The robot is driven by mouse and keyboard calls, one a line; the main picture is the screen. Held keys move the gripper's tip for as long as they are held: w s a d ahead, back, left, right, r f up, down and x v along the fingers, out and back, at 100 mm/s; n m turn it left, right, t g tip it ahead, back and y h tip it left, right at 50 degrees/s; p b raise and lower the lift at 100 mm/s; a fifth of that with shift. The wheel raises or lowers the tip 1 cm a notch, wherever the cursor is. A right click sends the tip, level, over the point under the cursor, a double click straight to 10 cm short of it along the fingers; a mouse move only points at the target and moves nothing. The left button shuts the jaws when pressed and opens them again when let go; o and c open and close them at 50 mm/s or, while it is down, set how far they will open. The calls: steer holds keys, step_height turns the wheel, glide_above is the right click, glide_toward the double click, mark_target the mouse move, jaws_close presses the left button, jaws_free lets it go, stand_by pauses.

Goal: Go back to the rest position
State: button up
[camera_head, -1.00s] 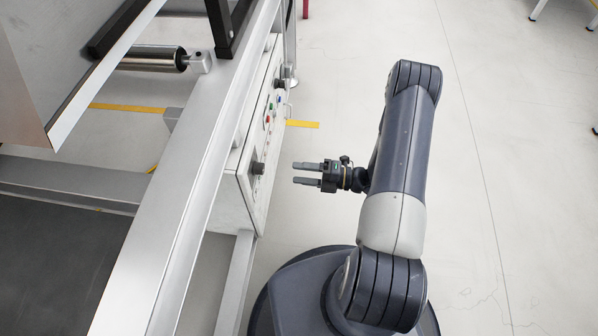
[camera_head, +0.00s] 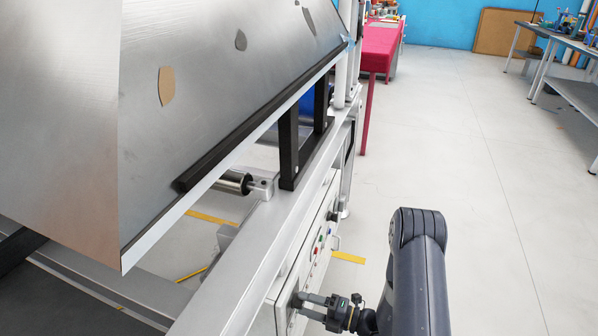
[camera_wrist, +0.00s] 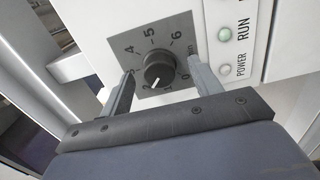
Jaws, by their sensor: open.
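My gripper (camera_head: 307,305) is open at the lower middle of the head view, its two fingers pointing left at the machine's control panel (camera_head: 316,251). In the wrist view the gripper (camera_wrist: 162,70) shows two spread fingers, one on each side of a black dial knob (camera_wrist: 158,72) on a grey numbered plate (camera_wrist: 184,35). The knob lies beyond the fingertips in the picture, with gaps on both sides; the depth between them is hard to tell. My arm rises at the lower right of the head view.
The machine's metal rail (camera_head: 235,285) and large sheet-metal hopper (camera_head: 200,110) fill the left. A red table (camera_head: 380,48) and workbenches (camera_head: 575,85) stand at the back. The floor (camera_head: 480,190) to the right is clear.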

steer(key=shift+w+a, duration=0.2)
steer(key=shift+a, duration=0.25)
steer(key=p+v, duration=0.1)
steer(key=v, duration=1)
steer(key=w+a+n+b, duration=0.3)
steer(key=a+n, duration=0.7)
steer(key=n, duration=0.7)
steer(key=shift+w+a+n+b, duration=0.15)
steer(key=shift+w+n+b, duration=0.2)
steer(key=shift+b, duration=0.75)
stand_by(0.3)
